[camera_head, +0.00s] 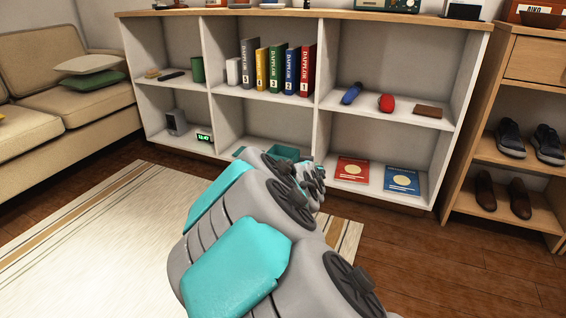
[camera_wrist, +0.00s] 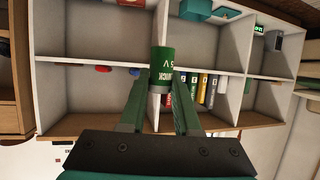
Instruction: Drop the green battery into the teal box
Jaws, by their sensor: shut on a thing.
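My gripper (camera_wrist: 160,92) is shut on the green battery (camera_wrist: 162,64), a green cylinder with pale lettering and a grey end, held between the two fingertips in the wrist view. In the head view my own arm hides the fingers and the battery. The teal box (camera_head: 284,152) sits in the lower middle compartment of the white shelf, its lower part hidden behind my arm. It also shows at the top edge of the wrist view (camera_wrist: 195,9), apart from the battery.
The white shelf (camera_head: 384,125) holds binders (camera_head: 273,70) above, and red (camera_head: 352,170) and blue (camera_head: 402,181) booklets at lower right. A flat teal piece (camera_head: 239,153) lies left of the box. A shoe rack (camera_head: 505,165) stands right, a sofa (camera_head: 60,105) left.

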